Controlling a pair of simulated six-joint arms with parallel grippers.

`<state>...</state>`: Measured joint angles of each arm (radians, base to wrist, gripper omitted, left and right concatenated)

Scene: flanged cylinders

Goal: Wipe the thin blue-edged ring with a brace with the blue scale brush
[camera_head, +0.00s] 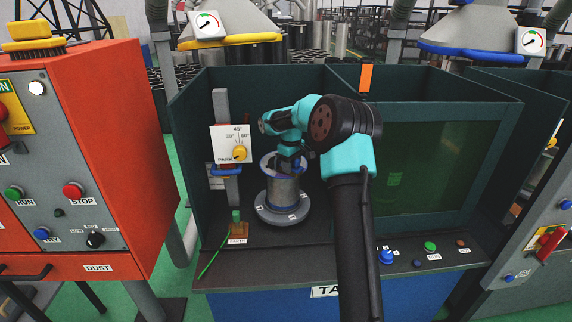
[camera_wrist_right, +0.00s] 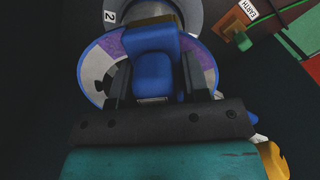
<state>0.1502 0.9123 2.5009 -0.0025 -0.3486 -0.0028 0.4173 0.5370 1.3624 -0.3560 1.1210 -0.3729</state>
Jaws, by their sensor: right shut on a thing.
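A grey flanged cylinder (camera_head: 283,192) stands upright in the booth on a round grey base (camera_head: 268,216) with number labels. Its top flange is a thin blue-edged ring (camera_head: 268,163). In the right wrist view the ring (camera_wrist_right: 97,68) shows purple and pale grey patches on its face. My right gripper (camera_wrist_right: 154,80) is shut on the blue brush (camera_wrist_right: 152,38) and holds it over the ring. The bristles are hidden, so I cannot tell whether they touch the ring. A brace is not clearly visible. My left gripper is not in view.
A white dial panel (camera_head: 226,145) on a grey post stands left of the cylinder. A green clip on an earth block (camera_head: 237,229) trails a green cable. Booth walls (camera_head: 245,85) enclose the back and sides. A red-orange machine (camera_head: 110,150) stands at left.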

